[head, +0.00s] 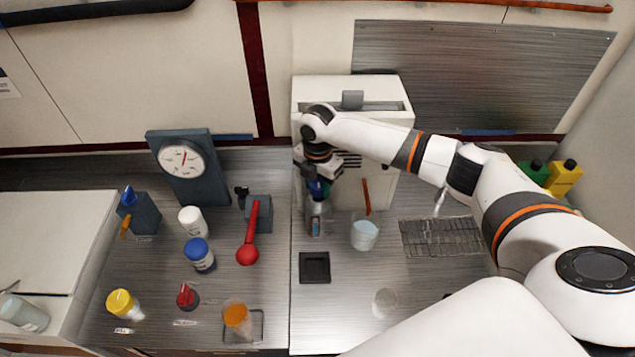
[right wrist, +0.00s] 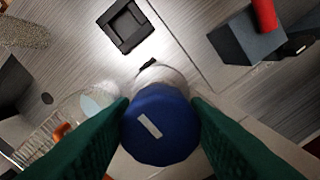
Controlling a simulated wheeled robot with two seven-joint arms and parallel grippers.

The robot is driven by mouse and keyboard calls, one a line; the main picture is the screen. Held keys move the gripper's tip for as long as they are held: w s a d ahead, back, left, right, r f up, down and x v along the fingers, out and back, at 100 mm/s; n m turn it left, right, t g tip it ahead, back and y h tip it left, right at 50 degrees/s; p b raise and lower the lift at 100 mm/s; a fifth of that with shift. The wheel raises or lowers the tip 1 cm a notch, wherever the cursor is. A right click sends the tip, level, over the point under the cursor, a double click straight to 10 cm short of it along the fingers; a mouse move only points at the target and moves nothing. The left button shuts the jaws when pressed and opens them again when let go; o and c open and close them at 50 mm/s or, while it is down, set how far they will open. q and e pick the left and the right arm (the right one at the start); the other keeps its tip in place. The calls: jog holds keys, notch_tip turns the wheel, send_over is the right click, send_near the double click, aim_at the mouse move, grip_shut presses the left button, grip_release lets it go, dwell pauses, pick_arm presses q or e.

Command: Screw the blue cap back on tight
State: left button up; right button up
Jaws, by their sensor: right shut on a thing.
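My right gripper (head: 318,192) points down in front of the white machine. It is shut on a blue cap (right wrist: 160,125) that has a white mark on top. In the right wrist view the green fingers (right wrist: 160,130) press on both sides of the cap. A pale bottle (right wrist: 160,76) shows just beyond the cap; in the head view a clear bottle (head: 316,224) stands below the gripper. How far the cap is threaded cannot be seen. Another jar with a blue lid (head: 198,252) stands further left. My left gripper is not in view.
A beaker (head: 364,235) with pale liquid stands close on the right. A black square tray (head: 314,267) lies in front. The white machine (head: 340,90) is behind. A red-handled lever (head: 252,228) and several jars are left. A wire rack (head: 438,237) lies right.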

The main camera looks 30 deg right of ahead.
aim_at(318, 183)
jog(key=shift+f+b, duration=0.7)
jog(key=shift+f, duration=0.55)
dwell(0.5)
jog(key=o, duration=1)
jog(key=shift+o, duration=0.2)
notch_tip(318, 183, up, 11)
jog(key=b, duration=0.3)
jog(key=shift+r, duration=0.55)
jog(key=shift+c, duration=0.2)
